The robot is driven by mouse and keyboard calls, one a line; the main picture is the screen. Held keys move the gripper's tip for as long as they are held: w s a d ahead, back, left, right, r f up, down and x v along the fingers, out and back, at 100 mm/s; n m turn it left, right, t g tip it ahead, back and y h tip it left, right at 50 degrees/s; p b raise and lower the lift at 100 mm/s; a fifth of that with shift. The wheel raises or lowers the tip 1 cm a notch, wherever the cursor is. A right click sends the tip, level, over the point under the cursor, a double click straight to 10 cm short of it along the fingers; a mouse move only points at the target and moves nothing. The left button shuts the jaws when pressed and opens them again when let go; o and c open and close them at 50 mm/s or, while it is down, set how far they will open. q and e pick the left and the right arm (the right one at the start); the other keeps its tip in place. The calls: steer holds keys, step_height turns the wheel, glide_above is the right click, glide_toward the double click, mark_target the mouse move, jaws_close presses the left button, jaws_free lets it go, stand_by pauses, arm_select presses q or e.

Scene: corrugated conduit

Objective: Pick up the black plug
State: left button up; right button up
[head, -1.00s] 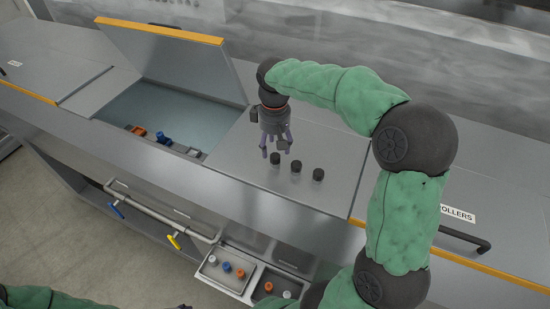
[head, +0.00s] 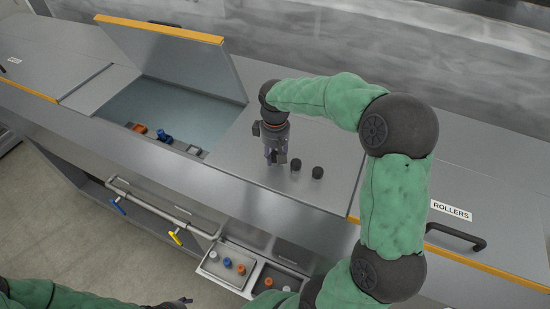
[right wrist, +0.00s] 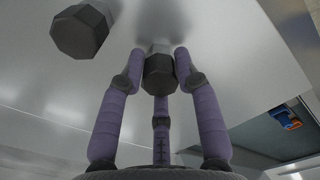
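Two black plugs stand free on the grey metal counter top, one (head: 296,164) just right of my right gripper and another (head: 318,172) further right. My right gripper (head: 276,160) points down at the left end of this row. In the right wrist view its fingers close around a black plug (right wrist: 159,74), with the side fingertips against its flanks. That plug is largely hidden in the head view, and I cannot tell whether it touches the counter. Another black plug (right wrist: 80,31) shows at upper left there. My left gripper (head: 181,302) is partly visible at the bottom edge; its opening is unclear.
An open bin with a raised, yellow-edged lid (head: 180,55) lies left of the plugs, with orange and blue parts (head: 163,136) inside. Small trays (head: 227,272) with coloured plugs sit below the counter front. A pipe rail (head: 160,212) carries blue and yellow handles. A "ROLLERS" lid (head: 451,210) is at right.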

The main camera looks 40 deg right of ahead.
mark_target(275, 154)
jaws_close()
steer(key=shift+w+r, duration=0.1)
steer(key=shift+r, duration=0.35)
step_height(275, 154, up, 2)
steer(key=shift+r, duration=0.15)
steer(key=s+a+r, duration=0.4)
steer(key=a+r, duration=0.1)
steer(key=r, duration=0.2)
steer(key=s+a+r, duration=0.4)
steer(key=a+r, duration=0.2)
steer(key=r, duration=0.1)
steer(key=shift+a+r, duration=0.25)
steer(key=shift+r, duration=0.05)
